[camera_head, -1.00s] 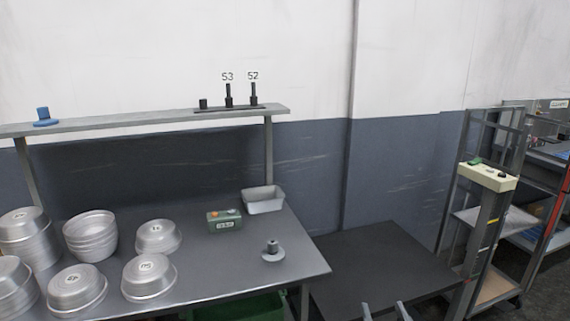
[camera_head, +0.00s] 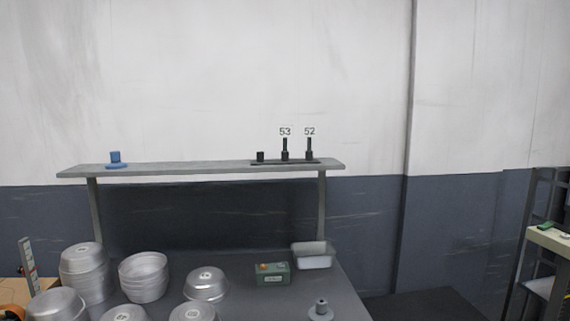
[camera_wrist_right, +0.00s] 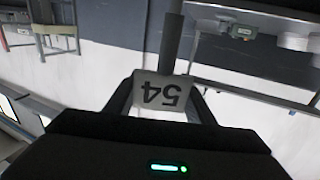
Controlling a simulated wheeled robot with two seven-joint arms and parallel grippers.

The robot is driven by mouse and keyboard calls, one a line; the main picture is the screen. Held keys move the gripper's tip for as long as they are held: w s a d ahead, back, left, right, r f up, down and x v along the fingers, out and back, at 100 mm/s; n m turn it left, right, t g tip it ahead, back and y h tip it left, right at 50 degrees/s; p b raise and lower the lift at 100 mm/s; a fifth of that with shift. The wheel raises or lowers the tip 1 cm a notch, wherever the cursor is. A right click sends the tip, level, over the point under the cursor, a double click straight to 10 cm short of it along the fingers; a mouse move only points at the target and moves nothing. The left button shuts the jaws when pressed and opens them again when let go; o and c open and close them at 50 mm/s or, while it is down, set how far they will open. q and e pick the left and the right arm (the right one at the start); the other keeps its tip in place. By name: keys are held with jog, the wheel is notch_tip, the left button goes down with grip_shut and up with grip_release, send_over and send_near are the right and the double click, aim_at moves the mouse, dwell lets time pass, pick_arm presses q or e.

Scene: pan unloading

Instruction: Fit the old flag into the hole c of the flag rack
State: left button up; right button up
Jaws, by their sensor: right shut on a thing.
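My right gripper (camera_wrist_right: 162,98) is in the right wrist view, its two dark fingers closed on the white plate of a flag (camera_wrist_right: 160,84). The plate reads 54, upside down in that view, and a dark grey rod runs from it towards the top of the picture. In the head view the flag rack (camera_head: 272,163) is a dark strip on the raised shelf. Flag 53 (camera_head: 285,146) and flag 52 (camera_head: 309,146) stand upright in its middle and right sockets. The left socket (camera_head: 260,156) holds no flag. Neither gripper shows in the head view.
A blue holder (camera_head: 115,160) sits on the left of the shelf (camera_head: 190,170). Below, stacked metal pans (camera_head: 144,275), a green box (camera_head: 271,273), a metal tin (camera_head: 313,256) and a grey round-based fixture (camera_head: 321,309) stand on the table. Shelf between holder and rack is clear.

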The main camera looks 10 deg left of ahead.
dwell(0.4)
jog(key=s+f, duration=0.3)
jog(key=s, duration=0.6)
jog(key=shift+s+f, duration=0.25)
jog(key=shift+s, duration=0.05)
